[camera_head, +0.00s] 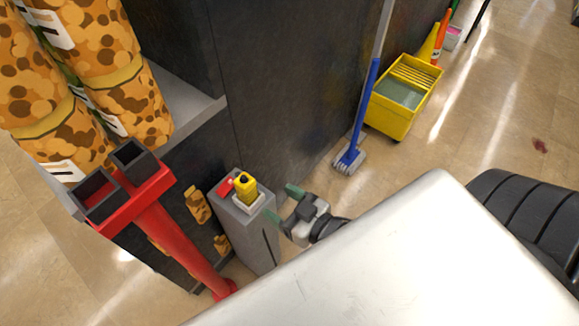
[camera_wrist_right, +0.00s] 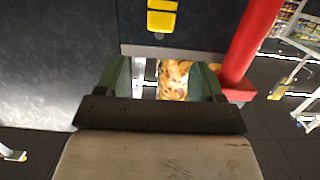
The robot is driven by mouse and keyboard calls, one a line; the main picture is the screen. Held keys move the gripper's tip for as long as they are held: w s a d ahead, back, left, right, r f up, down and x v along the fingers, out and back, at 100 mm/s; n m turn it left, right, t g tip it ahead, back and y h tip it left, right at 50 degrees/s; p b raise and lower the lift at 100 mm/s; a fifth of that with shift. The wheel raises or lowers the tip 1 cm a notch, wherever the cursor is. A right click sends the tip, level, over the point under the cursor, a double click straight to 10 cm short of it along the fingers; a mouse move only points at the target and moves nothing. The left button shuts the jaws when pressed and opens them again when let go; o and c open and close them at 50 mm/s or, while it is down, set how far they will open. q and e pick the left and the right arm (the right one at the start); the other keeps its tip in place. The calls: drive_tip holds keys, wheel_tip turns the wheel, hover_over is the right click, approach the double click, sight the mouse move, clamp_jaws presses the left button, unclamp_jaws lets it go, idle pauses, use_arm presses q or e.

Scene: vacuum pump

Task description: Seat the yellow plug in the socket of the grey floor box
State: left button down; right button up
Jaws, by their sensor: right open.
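The grey floor box (camera_head: 254,238) stands on the floor beside the dark wall in the head view. The yellow plug (camera_head: 246,188) is upright at a pale collar on its top; how deep it sits cannot be told. My right gripper (camera_head: 283,203) is just right of the box, its green fingers apart and empty, clear of the plug. In the right wrist view the open fingers (camera_wrist_right: 163,79) frame an orange-brown patterned thing behind them. Yellow shapes show at the top there, but I cannot tell whether they are the plug. My left gripper is not in view.
A red part (camera_head: 227,187) is beside the plug. A red post (camera_head: 180,240) with dark square tubes stands left of the box. Patterned sacks (camera_head: 110,50) are at upper left. A yellow mop bucket (camera_head: 402,95) and blue mop (camera_head: 357,115) stand further back. Floor beyond is open.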

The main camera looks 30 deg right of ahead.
drive_tip(key=shift+s+d, duration=0.1)
drive_tip(key=shift+s, duration=0.1)
drive_tip(key=s+d+f+m+g+h, duration=0.1)
drive_tip(key=s+d+f+g+h, duration=0.15)
drive_tip(key=f, duration=1.05)
drive_tip(key=s+d+f+g+h, duration=0.1)
drive_tip(key=s+d+f+g, duration=0.2)
drive_tip(key=f, duration=1)
drive_tip(key=s+f+g+h, duration=0.2)
drive_tip(key=s+f+g, duration=0.6)
drive_tip(key=s+f, duration=0.9)
drive_tip(key=s, duration=0.4)
drive_tip(key=shift+d+f+m+g, duration=0.15)
drive_tip(key=shift+d+m+g, duration=0.15)
drive_tip(key=shift+d+g, duration=0.05)
drive_tip(key=shift+s, duration=0.1)
